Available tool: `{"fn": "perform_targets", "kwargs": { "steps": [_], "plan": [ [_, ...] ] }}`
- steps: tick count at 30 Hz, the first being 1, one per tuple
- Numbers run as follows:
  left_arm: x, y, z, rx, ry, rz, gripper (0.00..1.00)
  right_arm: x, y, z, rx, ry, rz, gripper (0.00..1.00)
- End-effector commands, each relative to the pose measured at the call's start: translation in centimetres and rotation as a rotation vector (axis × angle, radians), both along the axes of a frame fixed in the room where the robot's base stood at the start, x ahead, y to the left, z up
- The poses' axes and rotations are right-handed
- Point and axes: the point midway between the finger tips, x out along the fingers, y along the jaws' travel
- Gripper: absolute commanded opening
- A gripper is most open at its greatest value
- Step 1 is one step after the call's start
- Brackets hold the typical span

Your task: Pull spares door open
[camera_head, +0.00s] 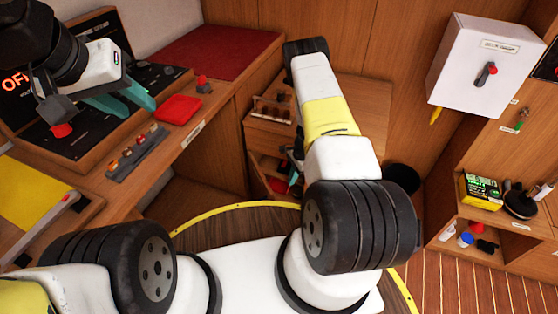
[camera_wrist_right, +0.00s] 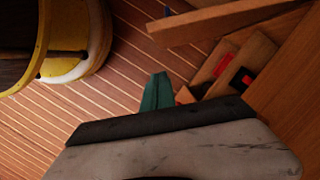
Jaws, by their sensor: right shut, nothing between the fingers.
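A low wooden locker (camera_head: 262,137) stands beyond my right arm in the head view, with an open front and shelves inside. I cannot tell for sure which panel is the spares door. In the right wrist view a wooden board (camera_wrist_right: 225,24) stands out at an angle above an open compartment holding red and black items. My right gripper (camera_wrist_right: 157,92) is shut and empty just in front of that opening; its teal fingers are together. In the head view it is mostly hidden behind my forearm. My left gripper (camera_head: 122,100) is open and empty above the control console.
A desk with a red pad (camera_head: 179,108) and a switch strip (camera_head: 137,152) lies at the left. A white wall box (camera_head: 477,68) hangs at the right above a shelf unit (camera_head: 512,222). A dark bin (camera_head: 403,177) stands beside the locker. Slatted floor is clear at lower right.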

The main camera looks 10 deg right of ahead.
Motion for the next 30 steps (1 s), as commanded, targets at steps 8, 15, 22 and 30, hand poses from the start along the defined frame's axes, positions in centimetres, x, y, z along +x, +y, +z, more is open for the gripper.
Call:
{"fn": "perform_targets", "kwargs": {
  "steps": [8,15,22,30],
  "plan": [
    [0.0,0.0,0.0,0.000,0.000,0.000,0.36,-0.5,1.4,-5.7,0.000,0.004,0.001,0.00],
    [0.0,0.0,0.0,0.000,0.000,0.000,0.36,-0.7,3.6,-8.6,0.000,0.001,0.001,0.00],
    [0.0,0.0,0.0,0.000,0.000,0.000,0.36,-1.2,5.8,-8.5,-0.001,0.000,0.000,0.00],
    [0.0,0.0,0.0,0.000,0.000,0.000,0.36,-1.2,6.1,-8.5,-0.001,-0.001,-0.002,0.00]
  ]
}}
